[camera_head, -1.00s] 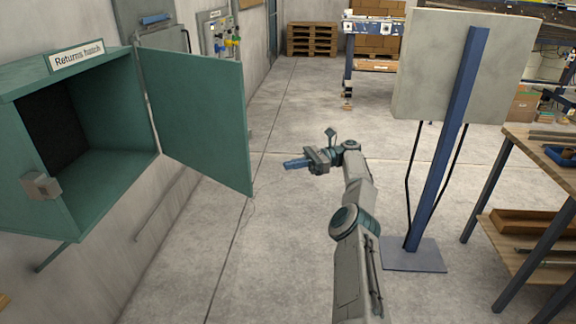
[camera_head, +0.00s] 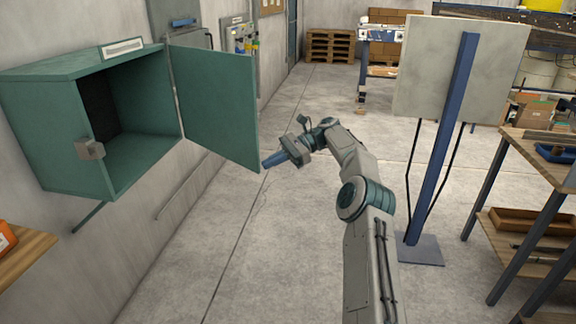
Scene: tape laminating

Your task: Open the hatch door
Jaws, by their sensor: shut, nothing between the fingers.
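The green returns hatch (camera_head: 88,66) is a wall-mounted box at the left, with a white label on its top edge. Its hatch door (camera_head: 212,105) is swung wide open, hinged on the box's far right side, and the dark inside of the box shows. A grey latch block (camera_head: 90,149) sits on the box's near front edge. My gripper (camera_head: 268,164) is shut and empty. In the picture its blue fingertips are close to the lower right corner of the door; I cannot tell whether they touch it.
A grey panel on a blue post (camera_head: 437,140) stands right of my arm. A wooden workbench (camera_head: 540,145) is at the right, and a wooden shelf (camera_head: 25,250) juts in at lower left. Pallets (camera_head: 330,46) stand far back. The middle floor is clear.

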